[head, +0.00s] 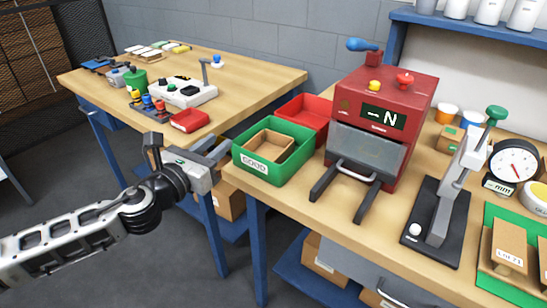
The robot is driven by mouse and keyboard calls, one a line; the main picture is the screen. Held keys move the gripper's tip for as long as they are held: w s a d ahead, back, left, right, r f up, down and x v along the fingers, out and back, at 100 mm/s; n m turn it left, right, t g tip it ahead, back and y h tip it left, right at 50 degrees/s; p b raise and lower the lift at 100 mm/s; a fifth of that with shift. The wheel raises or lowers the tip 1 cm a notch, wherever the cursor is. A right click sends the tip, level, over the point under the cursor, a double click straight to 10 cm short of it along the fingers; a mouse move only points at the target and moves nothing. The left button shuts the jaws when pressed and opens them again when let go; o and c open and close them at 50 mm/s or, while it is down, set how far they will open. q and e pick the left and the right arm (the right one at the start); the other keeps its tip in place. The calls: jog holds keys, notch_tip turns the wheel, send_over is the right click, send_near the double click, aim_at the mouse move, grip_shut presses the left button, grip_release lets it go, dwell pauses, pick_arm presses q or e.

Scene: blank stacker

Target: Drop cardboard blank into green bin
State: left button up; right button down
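The green bin (290,170), with a label reading GOOD, stands at the left end of the near bench. A brown cardboard piece (268,146) lies inside it. My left gripper (187,145) is just left of the bin, near the gap between the two benches. Its fingers are spread apart, with nothing visible between them. Another brown cardboard piece (509,243) with a printed label lies in a green-edged tray at the right. My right gripper is not in view.
A red bin (304,115) stands behind the green bin. A red press-like machine (385,110) is right of it, then a lever stand (440,210) and a round dial gauge (516,162). The far bench (250,80) holds a white control box (185,92) and a red tray (190,120).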

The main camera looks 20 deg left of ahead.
pick_arm(q)
jog(key=b+v, duration=0.2)
jog(key=v, duration=0.6)
jog(key=s+d+f+n+g+y, duration=0.1)
jog(key=s+f+n+g+y, duration=0.25)
jog(key=f+n, duration=1.25)
jog(key=s+d+f+n+g+h, duration=0.1)
jog(key=s+d+f+n, duration=0.3)
jog(key=n, duration=0.6)
jog(key=s+d+f+n+g+h, duration=0.1)
jog(key=s+d+f+n+g, duration=0.1)
jog(key=s+d+f+n, duration=0.3)
jog(key=d+f+n, duration=0.1)
jog(key=d+n, duration=0.2)
jog(key=n, duration=0.1)
jog(key=shift+s+d+n+g+h, duration=0.2)
jog(key=shift+s+n+g+h, duration=0.05)
jog(key=shift+n+g+h, duration=0.15)
